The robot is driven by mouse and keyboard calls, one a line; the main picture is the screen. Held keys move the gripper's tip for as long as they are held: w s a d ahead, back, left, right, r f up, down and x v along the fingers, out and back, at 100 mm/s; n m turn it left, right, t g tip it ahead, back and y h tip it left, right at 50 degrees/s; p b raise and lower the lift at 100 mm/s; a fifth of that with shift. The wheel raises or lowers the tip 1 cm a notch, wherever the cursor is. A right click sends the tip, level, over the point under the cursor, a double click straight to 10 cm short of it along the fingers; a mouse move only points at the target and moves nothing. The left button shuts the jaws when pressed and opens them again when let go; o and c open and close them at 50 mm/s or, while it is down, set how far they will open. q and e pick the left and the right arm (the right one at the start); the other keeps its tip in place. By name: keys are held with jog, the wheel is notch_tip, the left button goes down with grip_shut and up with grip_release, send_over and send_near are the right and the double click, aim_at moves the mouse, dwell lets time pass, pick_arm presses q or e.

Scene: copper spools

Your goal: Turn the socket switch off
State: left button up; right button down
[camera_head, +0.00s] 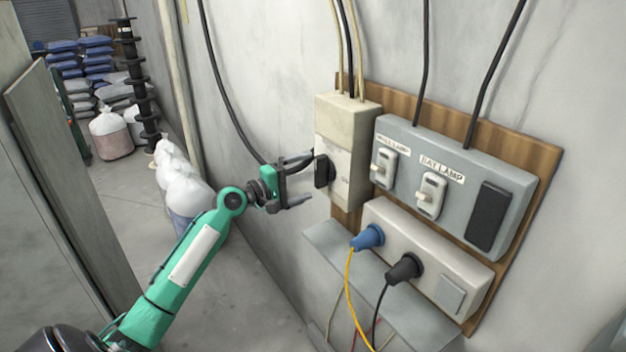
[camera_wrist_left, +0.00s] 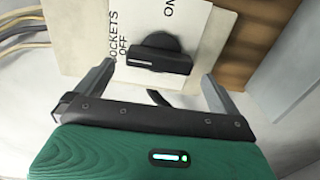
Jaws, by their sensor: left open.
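The socket switch (camera_head: 322,170) is a black turning handle on the front of a cream box (camera_head: 348,110) on the wall. In the left wrist view the handle (camera_wrist_left: 160,60) lies crosswise on a white plate lettered SOCKETS OFF and ON. A white mark sits at its left end, on the side of the OFF lettering. My left gripper (camera_head: 308,178) is open, its fingers one above the other, just left of the handle. In the left wrist view my fingertips (camera_wrist_left: 158,76) stand either side of the handle, apparently apart from it. My right gripper is out of view.
Right of the cream box, a grey panel (camera_head: 400,135) carries wall lamp and bay lamp switches. Below it, a socket strip (camera_head: 378,212) holds a blue plug (camera_head: 368,237) and a black plug (camera_head: 404,268). A grey ledge (camera_head: 325,240) juts out underneath. Black cables hang nearby.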

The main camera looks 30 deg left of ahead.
pick_arm(q)
jog(key=b+v, duration=0.3)
jog(key=v, duration=0.6)
jog(key=shift+s, duration=0.35)
jog(key=shift+a+f, duration=0.1)
jog(key=shift+a, duration=0.1)
